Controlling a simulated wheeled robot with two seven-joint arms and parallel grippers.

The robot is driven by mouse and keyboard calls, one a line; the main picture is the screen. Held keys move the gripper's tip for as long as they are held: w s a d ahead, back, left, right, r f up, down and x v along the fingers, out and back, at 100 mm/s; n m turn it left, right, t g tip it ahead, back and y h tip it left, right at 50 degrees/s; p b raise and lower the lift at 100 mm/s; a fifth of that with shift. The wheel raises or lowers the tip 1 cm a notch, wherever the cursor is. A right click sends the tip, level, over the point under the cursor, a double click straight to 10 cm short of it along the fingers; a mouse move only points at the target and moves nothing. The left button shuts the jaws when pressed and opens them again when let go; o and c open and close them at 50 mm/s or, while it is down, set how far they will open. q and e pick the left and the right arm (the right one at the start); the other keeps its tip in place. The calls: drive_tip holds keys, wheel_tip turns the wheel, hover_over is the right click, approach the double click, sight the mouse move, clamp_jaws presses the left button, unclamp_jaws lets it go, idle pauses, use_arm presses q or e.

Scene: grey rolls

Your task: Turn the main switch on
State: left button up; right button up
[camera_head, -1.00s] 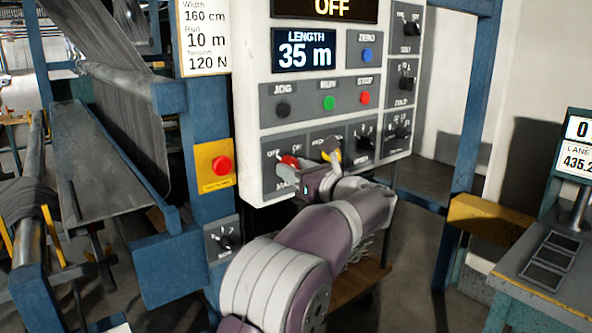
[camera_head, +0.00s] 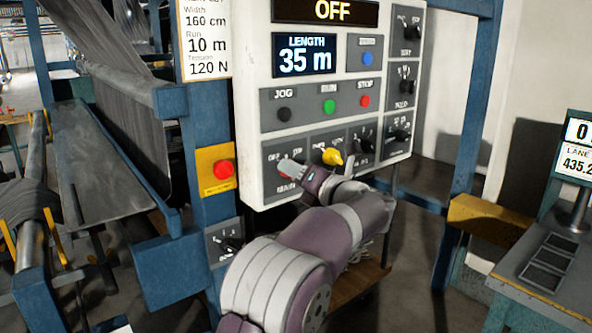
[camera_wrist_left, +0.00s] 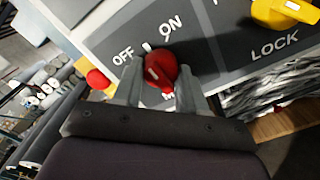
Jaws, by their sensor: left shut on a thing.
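The main switch is a red knob (camera_wrist_left: 160,72) on the grey panel, with OFF and ON labels above it in the left wrist view. My left gripper (camera_wrist_left: 161,80) has one finger on each side of the knob and is shut on it. A white line shows on the knob's face; I cannot tell exactly which label it points to. In the head view my left gripper (camera_head: 292,170) reaches the panel's lower left and mostly hides the knob. The display (camera_head: 325,11) above reads OFF. My right gripper is not in view.
A yellow LOCK knob (camera_head: 331,156) sits close to the right of the switch. The jog, green run (camera_head: 329,106) and red stop buttons are above. A red button on a yellow plate (camera_head: 215,171) is on the blue post at left.

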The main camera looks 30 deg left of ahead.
use_arm(q)
drive_tip(key=m+p, duration=0.1)
drive_tip(key=m, duration=0.1)
drive_tip(key=m+p, duration=0.2)
drive_tip(key=m, duration=0.1)
drive_tip(key=shift+r+m, duration=0.25)
drive_tip(key=shift+m, duration=0.05)
drive_tip(key=shift+f+m+p, duration=0.15)
drive_tip(key=shift+m+p, duration=1.35)
drive_tip(key=shift+m, duration=0.4)
drive_tip(key=o, duration=1)
drive_tip(key=shift+o, duration=0.2)
drive_tip(key=shift+d, duration=0.1)
drive_tip(key=b+v, duration=0.1)
drive_tip(key=v, duration=1.1)
drive_tip(key=shift+s+d+b, duration=0.2)
drive_tip(key=shift+d+b, duration=0.05)
drive_tip(key=shift+b, duration=0.1)
